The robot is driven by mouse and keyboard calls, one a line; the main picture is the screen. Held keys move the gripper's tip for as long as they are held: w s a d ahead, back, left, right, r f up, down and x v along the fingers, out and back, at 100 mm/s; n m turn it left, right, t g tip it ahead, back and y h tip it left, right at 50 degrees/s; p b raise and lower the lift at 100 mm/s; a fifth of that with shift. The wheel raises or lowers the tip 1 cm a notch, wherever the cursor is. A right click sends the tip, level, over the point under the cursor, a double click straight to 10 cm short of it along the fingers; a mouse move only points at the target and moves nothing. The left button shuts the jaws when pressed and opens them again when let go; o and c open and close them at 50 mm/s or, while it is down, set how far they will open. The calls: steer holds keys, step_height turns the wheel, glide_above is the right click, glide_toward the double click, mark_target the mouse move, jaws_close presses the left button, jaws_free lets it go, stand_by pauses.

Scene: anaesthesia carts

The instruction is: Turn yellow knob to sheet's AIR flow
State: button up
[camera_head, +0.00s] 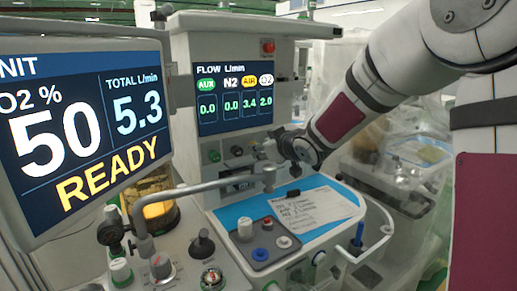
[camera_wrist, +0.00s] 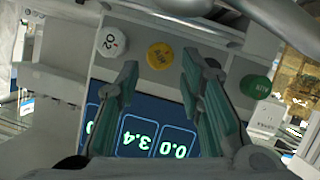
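The yellow AIR knob (camera_wrist: 160,55) is on the grey panel in the wrist view, between the tips of my open gripper (camera_wrist: 160,66). The fingers stand apart on either side of it in the picture; I cannot tell whether they touch it. In the head view my gripper (camera_head: 275,151) is at the knob row and hides part of it. The flow screen (camera_head: 235,125) reads AUX 0.0, N2 0.0, AIR 3.4, O2 2.0. The white sheet (camera_head: 325,205) lies on the blue-edged worktop; its handwritten lines are too small to read surely.
A white O2 knob (camera_wrist: 112,42) is close beside the left finger, and a green AUX knob (camera_wrist: 257,85) is farther right. A grey jointed tube (camera_head: 205,187) crosses below the panel. The large monitor (camera_head: 85,115) reads READY, O2 50 and total 5.3.

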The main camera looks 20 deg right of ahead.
steer(key=v, duration=0.7)
steer(key=shift+s, duration=0.3)
steer(key=shift+d+r, duration=0.1)
steer(key=shift+r, duration=0.05)
steer(key=s+d+r+m+g+h+p, duration=0.2)
steer(key=s+r+h+p, duration=0.1)
steer(key=s, duration=0.7)
steer(key=s+d+r+m+g+h+p, duration=0.2)
steer(key=s+r+m+p, duration=0.15)
steer(key=s, duration=0.65)
steer(key=s+a+g+y+p, duration=0.1)
steer(key=s+a+g+p, duration=0.1)
steer(key=s, duration=0.8)
steer(key=s+a+g+y+p, duration=0.1)
steer(key=s+a+g+p, duration=0.1)
steer(key=s, duration=0.9)
steer(key=shift+s+a+f+g, duration=0.2)
steer(key=shift+a+f+g, duration=0.35)
steer(key=shift+a, duration=0.35)
steer(key=shift+r, duration=0.15)
